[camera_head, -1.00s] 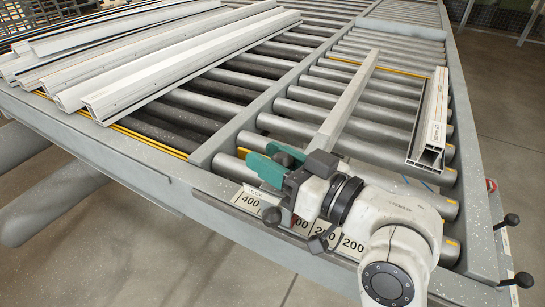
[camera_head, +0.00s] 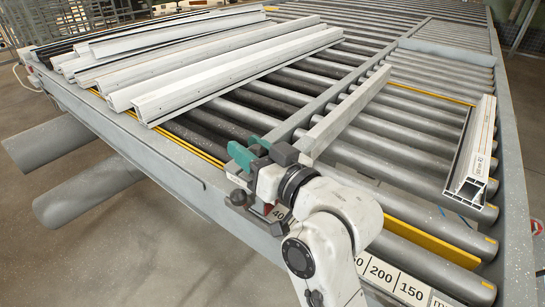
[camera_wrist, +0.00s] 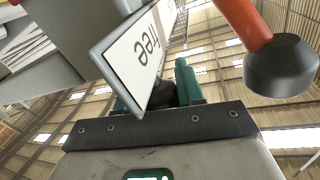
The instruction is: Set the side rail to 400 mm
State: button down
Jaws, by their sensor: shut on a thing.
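The side rail (camera_head: 345,112) is a long grey bar lying over the rollers, its near end beside my gripper (camera_head: 248,150). The gripper, with teal fingers, is at the bench's front edge, shut on a dark grip (camera_wrist: 165,95), mostly hidden in the wrist view. The scale (camera_head: 383,271) on the front edge shows 200 and 150; "40" of another label shows beside my gripper, and my arm hides the labels between.
Several long pale profiles (camera_head: 230,68) lie on the rollers at left. A single pale profile (camera_head: 474,150) lies at right, apart from the side rail. Rollers between the rail and that profile are bare. A yellow strip (camera_head: 432,241) runs near the front right.

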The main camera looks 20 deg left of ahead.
jog(key=shift+a+f, duration=0.1)
jog(key=shift+f, duration=0.05)
jog(key=c, duration=1.1)
grip_release()
jog(key=shift+o, duration=0.6)
jog(key=shift+a+f, duration=0.1)
jog(key=shift+a, duration=0.1)
jog(key=shift+o, duration=1.2)
jog(key=shift+d, duration=0.1)
jog(key=shift+d, duration=0.1)
jog(key=b+v, duration=0.2)
jog(key=v, duration=0.8)
jog(key=shift+s+d, duration=0.2)
